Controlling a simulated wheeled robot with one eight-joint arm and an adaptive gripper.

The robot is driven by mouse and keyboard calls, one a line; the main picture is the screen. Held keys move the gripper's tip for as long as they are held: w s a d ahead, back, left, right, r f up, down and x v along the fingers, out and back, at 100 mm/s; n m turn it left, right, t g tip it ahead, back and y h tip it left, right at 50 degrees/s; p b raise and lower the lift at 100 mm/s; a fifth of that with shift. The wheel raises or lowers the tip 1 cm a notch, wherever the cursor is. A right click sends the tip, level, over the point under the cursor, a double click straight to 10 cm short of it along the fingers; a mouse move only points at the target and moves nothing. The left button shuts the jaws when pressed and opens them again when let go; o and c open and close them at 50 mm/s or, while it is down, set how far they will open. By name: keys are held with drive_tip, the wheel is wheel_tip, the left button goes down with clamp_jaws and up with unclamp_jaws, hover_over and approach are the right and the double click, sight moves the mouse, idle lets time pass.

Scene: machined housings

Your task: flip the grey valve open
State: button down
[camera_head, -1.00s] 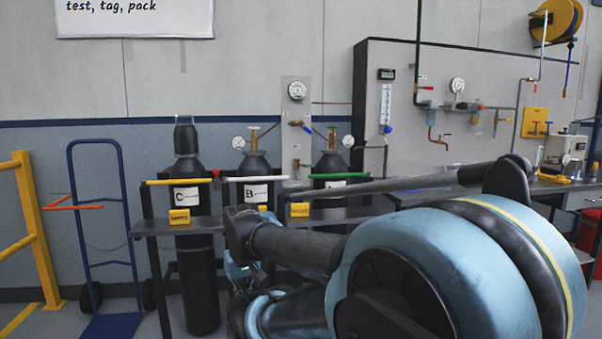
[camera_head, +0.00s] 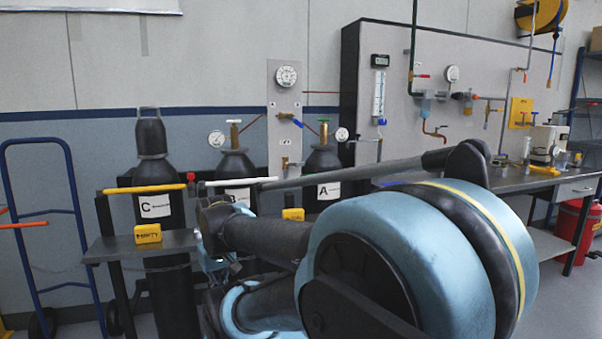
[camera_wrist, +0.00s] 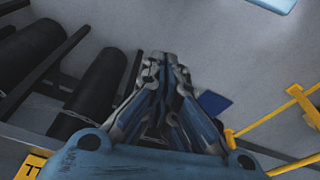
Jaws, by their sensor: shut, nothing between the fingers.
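A wall panel (camera_head: 410,110) at the centre right of the head view carries pipes and several small valves. One has a red handle (camera_head: 421,76), and one has a short hanging lever (camera_head: 487,113) that looks greyish. I cannot tell for sure which one is the grey valve. My gripper (camera_wrist: 166,62) is shut and empty in the wrist view, pointing over the floor and touching nothing. In the head view it is mostly hidden by my own arm, low at the centre left, well away from the panel.
Gas cylinders, one marked C (camera_head: 160,208), stand behind a rack shelf (camera_head: 115,250) at left. A blue hand truck (camera_head: 40,150) is at far left. The wrist view shows yellow railing (camera_wrist: 262,119).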

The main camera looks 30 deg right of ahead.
drive_tip(key=shift+d, duration=0.1)
drive_tip(key=w+d+r+m+t+y, duration=0.1)
drive_tip(key=w+d+r+m+t, duration=0.1)
drive_tip(key=w+d+r+m, duration=0.65)
drive_tip(key=w+d+r+m+t, duration=0.2)
drive_tip(key=w+d+r+m, duration=0.3)
drive_tip(key=w+r+m, duration=0.45)
drive_tip(key=w+d+r+m+t+h, duration=0.1)
drive_tip(key=d+r+m, duration=0.2)
drive_tip(key=d+m, duration=0.4)
drive_tip(key=w+d+r+m+t+h, duration=0.1)
drive_tip(key=d+m, duration=0.6)
drive_tip(key=d, duration=0.7)
drive_tip(key=w+d+r+m+t+h, duration=0.1)
drive_tip(key=w+d+r+m, duration=0.1)
drive_tip(key=d+r+m, duration=0.2)
drive_tip(key=d+m, duration=0.3)
drive_tip(key=d, duration=0.3)
drive_tip(key=shift+w+d+r+t, duration=0.3)
drive_tip(key=shift+d+r, duration=0.05)
drive_tip(key=shift+r, duration=0.05)
drive_tip(key=x, duration=1)
